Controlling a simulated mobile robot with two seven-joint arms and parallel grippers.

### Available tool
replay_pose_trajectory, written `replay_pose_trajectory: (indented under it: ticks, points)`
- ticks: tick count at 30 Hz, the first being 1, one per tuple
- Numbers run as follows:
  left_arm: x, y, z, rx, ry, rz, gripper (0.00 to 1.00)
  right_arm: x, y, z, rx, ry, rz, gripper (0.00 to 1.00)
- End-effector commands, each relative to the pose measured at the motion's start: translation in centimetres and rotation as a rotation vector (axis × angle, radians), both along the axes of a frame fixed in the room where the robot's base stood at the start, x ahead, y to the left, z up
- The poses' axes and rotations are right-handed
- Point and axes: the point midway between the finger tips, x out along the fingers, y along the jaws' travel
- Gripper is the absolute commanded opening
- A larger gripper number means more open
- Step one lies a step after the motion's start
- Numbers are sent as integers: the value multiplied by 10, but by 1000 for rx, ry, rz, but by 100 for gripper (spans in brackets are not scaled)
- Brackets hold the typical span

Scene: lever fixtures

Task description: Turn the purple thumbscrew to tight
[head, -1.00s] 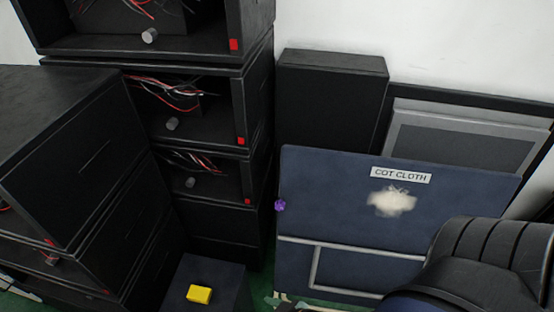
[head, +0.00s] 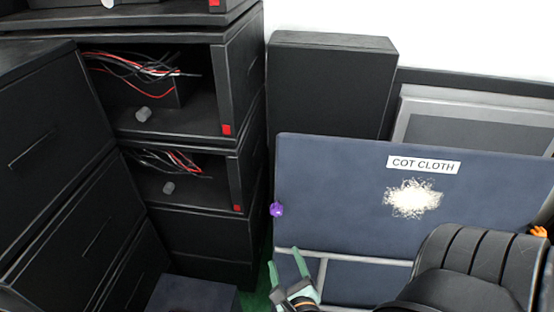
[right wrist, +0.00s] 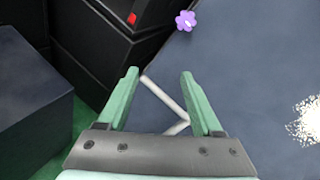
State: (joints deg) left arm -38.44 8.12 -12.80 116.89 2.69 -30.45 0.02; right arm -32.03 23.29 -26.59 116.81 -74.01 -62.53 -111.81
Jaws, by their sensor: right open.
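The purple thumbscrew (head: 277,209) sits at the left edge of the dark blue panel (head: 330,190) labelled COT CLOTH. In the right wrist view the thumbscrew (right wrist: 185,21) is a small lobed knob near the top, beyond my fingertips. My right gripper (head: 286,260) has pale green fingers, spread apart and empty. It is below the thumbscrew in the head view and apart from it. In the right wrist view the open fingers (right wrist: 160,74) have a grey bar of the panel behind them. My left gripper is not in view.
Black cabinets (head: 190,220) with open bays of loose wires stand at the left. A dark box (head: 195,294) is low in front of them. A black box (head: 330,85) and a grey framed panel (head: 480,125) stand behind the blue panel. Green floor shows in a narrow gap.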

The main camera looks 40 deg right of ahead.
Motion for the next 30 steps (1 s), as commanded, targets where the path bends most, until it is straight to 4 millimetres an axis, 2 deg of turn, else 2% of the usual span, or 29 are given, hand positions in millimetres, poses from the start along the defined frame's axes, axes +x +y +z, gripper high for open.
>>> replay_pose_trajectory:
  ticks: [1,3,6,9,14,24,27,30]
  points:
    - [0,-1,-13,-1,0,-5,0,2,-3,-1,-134,5,23,67]
    - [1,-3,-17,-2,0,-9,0,3,-5,11,-302,15,42,67]
    - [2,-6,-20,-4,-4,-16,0,3,-7,24,-472,25,48,67]
    - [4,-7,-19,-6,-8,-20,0,3,-7,32,-563,31,48,67]
    - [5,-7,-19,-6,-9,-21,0,14,-14,36,-598,32,48,67]
    - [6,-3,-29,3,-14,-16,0,72,-51,35,-595,32,47,67]
    - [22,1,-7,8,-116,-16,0,86,-60,35,-593,32,48,67]
    - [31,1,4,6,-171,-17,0,96,-66,34,-592,34,48,67]
